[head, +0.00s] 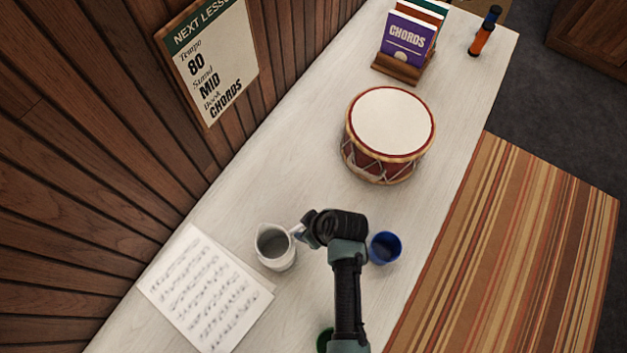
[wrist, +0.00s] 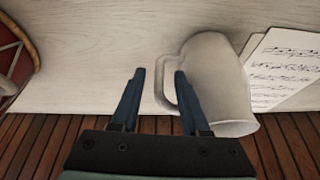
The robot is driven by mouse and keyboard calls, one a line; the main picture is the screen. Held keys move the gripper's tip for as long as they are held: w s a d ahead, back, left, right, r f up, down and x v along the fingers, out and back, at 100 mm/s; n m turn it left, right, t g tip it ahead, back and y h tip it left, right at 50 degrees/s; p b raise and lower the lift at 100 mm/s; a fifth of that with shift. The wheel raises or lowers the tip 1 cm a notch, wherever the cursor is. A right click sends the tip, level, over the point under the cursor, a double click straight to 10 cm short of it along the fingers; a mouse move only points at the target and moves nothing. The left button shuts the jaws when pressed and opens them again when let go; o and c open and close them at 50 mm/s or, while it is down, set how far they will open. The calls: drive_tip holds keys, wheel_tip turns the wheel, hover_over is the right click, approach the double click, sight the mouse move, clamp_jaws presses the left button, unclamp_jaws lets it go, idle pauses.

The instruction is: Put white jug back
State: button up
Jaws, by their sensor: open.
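The white jug (head: 275,248) stands upright on the pale counter, beside the sheet music. In the wrist view the jug (wrist: 218,85) is at the right, with its handle toward my gripper. My gripper (wrist: 160,74) is open, one finger on each side of the outer part of the handle. The right finger overlaps the handle opening and hides part of it. I cannot tell whether the fingers touch the handle. In the head view my gripper (head: 299,232) is just right of the jug, partly hidden by my wrist.
A blue cup (head: 385,247) stands right of my arm. A green object (head: 325,341) is mostly hidden at the bottom edge. Sheet music (head: 205,290) lies left of the jug. A drum (head: 390,135), a rack of books (head: 406,45) and an orange-and-blue object (head: 484,32) are farther back. The counter (head: 290,165) is clear left of the drum.

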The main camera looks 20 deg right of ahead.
drive_tip(key=v, duration=1.2)
drive_tip(key=shift+f, duration=0.1)
drive_tip(key=w+d+r+m+t+h, duration=0.15)
drive_tip(key=w+r+t, duration=0.35)
drive_tip(key=w+r, duration=0.75)
drive_tip(key=w+a+r+m+t+h, duration=0.15)
drive_tip(key=w+r+t, duration=0.25)
drive_tip(key=r, duration=0.8)
drive_tip(key=w+a+r+t+h, duration=0.1)
drive_tip(key=w+a+r+t, duration=0.15)
drive_tip(key=r, duration=1.05)
drive_tip(key=s+a+r+t, duration=0.2)
drive_tip(key=s+r+t, duration=0.2)
drive_tip(key=r, duration=0.6)
drive_tip(key=s+a+r+m+t+y, duration=0.1)
drive_tip(key=s+a+r+t, duration=0.2)
drive_tip(key=r, duration=0.7)
drive_tip(key=s+a+r+m+t, duration=0.1)
drive_tip(key=s+a+r+t, duration=0.2)
drive_tip(key=r, duration=0.8)
drive_tip(key=shift+s+t+y, duration=0.4)
drive_tip(key=shift+s+t, duration=0.55)
drive_tip(key=shift+s, duration=0.15)
